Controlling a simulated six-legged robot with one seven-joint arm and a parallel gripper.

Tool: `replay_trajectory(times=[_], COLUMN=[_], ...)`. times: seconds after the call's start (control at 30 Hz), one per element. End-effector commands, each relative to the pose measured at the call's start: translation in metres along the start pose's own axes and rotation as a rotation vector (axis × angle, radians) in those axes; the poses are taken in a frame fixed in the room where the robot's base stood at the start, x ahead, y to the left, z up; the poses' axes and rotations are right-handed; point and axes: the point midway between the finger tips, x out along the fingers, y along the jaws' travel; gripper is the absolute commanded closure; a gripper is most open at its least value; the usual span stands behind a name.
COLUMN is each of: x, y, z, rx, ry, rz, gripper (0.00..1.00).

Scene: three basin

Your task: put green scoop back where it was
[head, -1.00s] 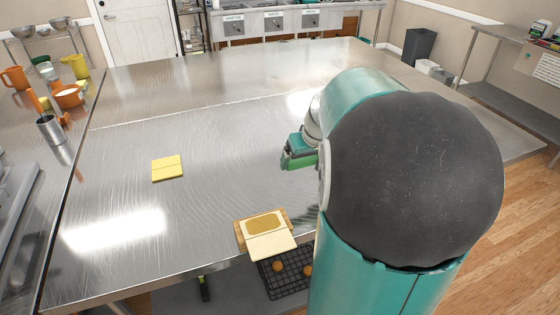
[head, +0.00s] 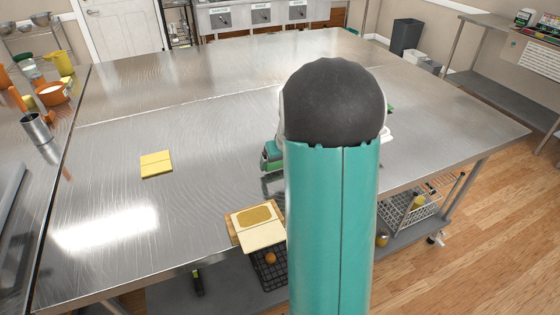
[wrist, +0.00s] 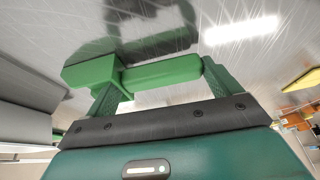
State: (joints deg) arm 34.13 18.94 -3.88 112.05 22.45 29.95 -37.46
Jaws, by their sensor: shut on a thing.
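The green scoop (wrist: 165,72) is held crosswise between the two fingers of my gripper (wrist: 162,80) in the wrist view. Its wider block-like end lies on the left, and the bar-like handle runs to the right. My gripper is shut on it above the shiny metal table (head: 110,120), where a dark reflection shows. In the head view, my gripper (head: 270,156) only partly shows left of my arm, and the scoop cannot be made out clearly there.
A yellow folded piece (head: 156,163) lies on the table. A wooden board (head: 234,233) with pale slabs sits at the front edge, above a black rack (head: 264,280). Orange containers (head: 53,94) and a metal cup (head: 37,128) stand left. Much of the tabletop is clear.

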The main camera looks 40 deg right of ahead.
Motion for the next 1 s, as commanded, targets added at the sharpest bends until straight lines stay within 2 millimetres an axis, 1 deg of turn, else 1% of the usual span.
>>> replay_trajectory(times=[0.17, 0.2, 0.23, 0.47, 0.57, 0.67, 1.0], x=[0.002, 0.001, 0.001, 0.001, -0.005, -0.018, -0.089], y=[0.0, 0.0, 0.0, 0.0, 0.0, 0.0, 0.0], z=[0.001, 0.001, 0.001, 0.0, -0.001, -0.001, -0.001], rx=[0.0, -0.001, -0.001, -0.001, -0.001, -0.003, -0.001], ry=[-0.001, -0.001, -0.001, 0.0, 0.001, 0.002, 0.003], rz=[0.0, 0.0, 0.0, 0.0, 0.001, 0.001, 0.001], gripper=[0.44, 0.03, 0.0, 0.0, 0.0, 0.0, 0.0])
